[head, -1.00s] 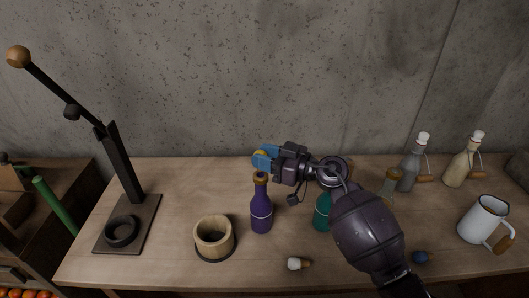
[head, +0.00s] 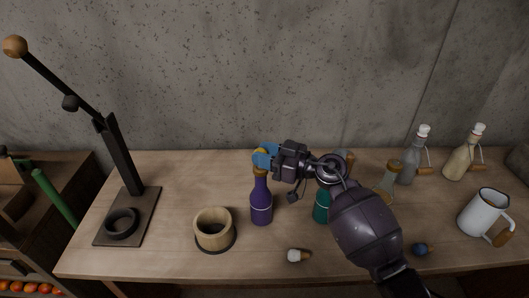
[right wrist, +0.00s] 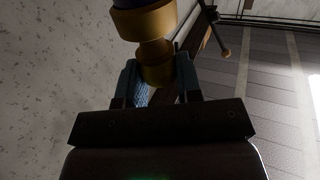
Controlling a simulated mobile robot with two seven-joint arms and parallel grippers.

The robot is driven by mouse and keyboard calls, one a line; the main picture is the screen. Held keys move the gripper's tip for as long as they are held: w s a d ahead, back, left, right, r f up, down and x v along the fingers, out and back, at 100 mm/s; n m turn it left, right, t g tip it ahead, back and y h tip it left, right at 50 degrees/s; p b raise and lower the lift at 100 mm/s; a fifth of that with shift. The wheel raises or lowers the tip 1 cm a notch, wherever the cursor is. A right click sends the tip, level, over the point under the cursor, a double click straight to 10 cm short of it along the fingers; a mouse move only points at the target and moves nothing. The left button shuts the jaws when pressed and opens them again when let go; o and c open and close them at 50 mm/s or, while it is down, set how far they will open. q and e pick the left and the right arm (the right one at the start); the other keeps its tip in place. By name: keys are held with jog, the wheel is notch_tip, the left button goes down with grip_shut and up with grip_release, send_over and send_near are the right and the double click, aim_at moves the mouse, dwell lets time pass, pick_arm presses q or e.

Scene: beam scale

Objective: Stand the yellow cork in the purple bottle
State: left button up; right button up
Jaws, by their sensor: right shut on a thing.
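The purple bottle (head: 261,204) stands upright on the table, with a gold-brown ring at its mouth. My right gripper (head: 265,158) is directly over the bottle's mouth, shut on the yellow cork (head: 262,151), which shows only partly between the blue fingers. In the right wrist view, the cork (right wrist: 156,70) sits between the fingers (right wrist: 158,82), with its narrower end toward the bottle's gold ring (right wrist: 146,21). The two look touching or nearly so; I cannot tell how far the cork is in. My left gripper is not in view.
A teal bottle (head: 321,206) stands close right of the purple one, partly behind my arm. A wooden cup (head: 212,232) is to the left. A white cork (head: 298,255) and a blue cork (head: 420,249) lie in front. A mug (head: 482,214) stands at right.

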jog(key=shift+f, duration=0.55)
jog(key=o, duration=1.5)
